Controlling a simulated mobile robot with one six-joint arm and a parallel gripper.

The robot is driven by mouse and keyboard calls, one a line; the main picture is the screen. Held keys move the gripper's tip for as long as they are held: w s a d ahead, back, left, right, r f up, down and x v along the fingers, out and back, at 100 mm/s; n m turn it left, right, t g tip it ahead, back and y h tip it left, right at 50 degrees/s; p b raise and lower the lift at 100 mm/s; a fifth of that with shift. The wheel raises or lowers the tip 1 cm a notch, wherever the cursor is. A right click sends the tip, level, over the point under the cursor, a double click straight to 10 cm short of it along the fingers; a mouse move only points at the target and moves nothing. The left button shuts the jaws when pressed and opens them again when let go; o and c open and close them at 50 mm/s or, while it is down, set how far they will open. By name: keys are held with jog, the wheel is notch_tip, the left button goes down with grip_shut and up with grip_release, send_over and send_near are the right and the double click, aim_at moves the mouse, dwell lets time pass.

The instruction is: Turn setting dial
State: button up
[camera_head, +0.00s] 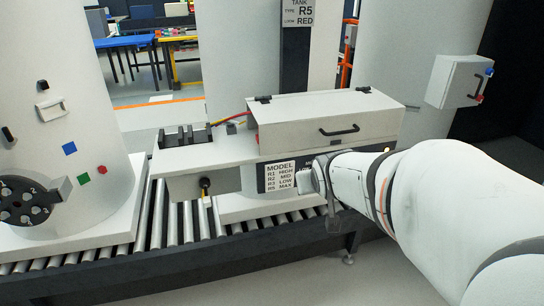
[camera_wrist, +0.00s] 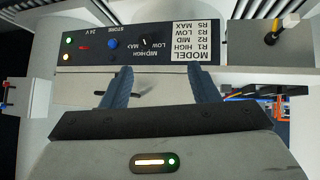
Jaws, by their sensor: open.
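The setting dial (camera_wrist: 146,42) is a small black knob on a dark control panel (camera_wrist: 98,46), seen upside down in the wrist view. The labels LOW, MID, HIGH and MAX stand around it. Its exact pointing is too small to tell. My gripper (camera_wrist: 163,84) is open, with its two blue-grey fingers apart and nothing between them. It is short of the panel, with the dial ahead between the finger lines. In the head view my gripper (camera_head: 324,184) is at the panel front beside the white model sign (camera_head: 279,177); my arm hides the dial there.
The sign lists R1 HIGH, R2 MID, R3 LOW, R5 MAX. A tank sign (camera_head: 298,13) reads type R5, lock RED. The panel also carries a blue STORE button (camera_wrist: 112,44), a red switch (camera_wrist: 83,46) and lights. A lidded box (camera_head: 325,119) sits above; a roller conveyor (camera_head: 180,222) runs below.

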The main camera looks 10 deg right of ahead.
jog(key=w+d+f+n+t+y+b, duration=0.1)
jog(key=w+d+f+t+b, duration=0.4)
jog(key=f+b, duration=0.3)
jog(key=w+d+f+n+t+y+b, duration=0.1)
jog(key=w+d+f+t+b, duration=0.35)
jog(key=w+f+b, duration=0.3)
jog(key=w, duration=0.7)
jog(key=shift+d+r, duration=0.15)
jog(key=shift+r, duration=0.1)
jog(key=shift+w+g, duration=0.1)
jog(key=shift+g, duration=0.15)
jog(key=shift+c, duration=0.4)
jog(key=c, duration=0.9)
